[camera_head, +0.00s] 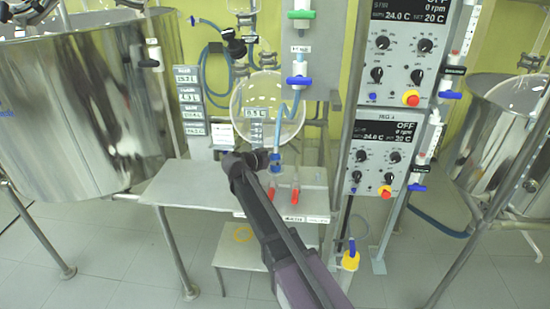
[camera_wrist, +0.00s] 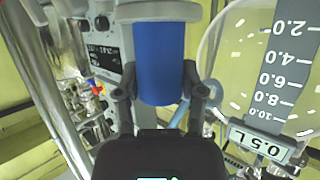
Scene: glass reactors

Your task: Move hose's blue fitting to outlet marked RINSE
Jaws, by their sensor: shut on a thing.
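The blue fitting (camera_head: 275,158) is at the lower end of a light-blue hose (camera_head: 284,118) that hangs from a white valve with a blue handle (camera_head: 299,81). In the wrist view the blue fitting (camera_wrist: 163,65) is a wide blue cylinder with a grey rim, between both fingers. My gripper (camera_head: 268,157) is shut on it, above the small shelf; it also shows in the wrist view (camera_wrist: 160,88). Two red-bodied outlets (camera_head: 271,191) (camera_head: 295,191) stand on the shelf below. I cannot read which label says RINSE.
A round glass vessel (camera_head: 262,95) is close behind the fitting. Control boxes (camera_head: 385,150) on a post stand to the right. Large steel vessels stand at left (camera_head: 85,110) and right (camera_head: 490,150). A yellow-and-blue part (camera_head: 350,259) is low at right. The shelf's left part (camera_head: 185,185) is clear.

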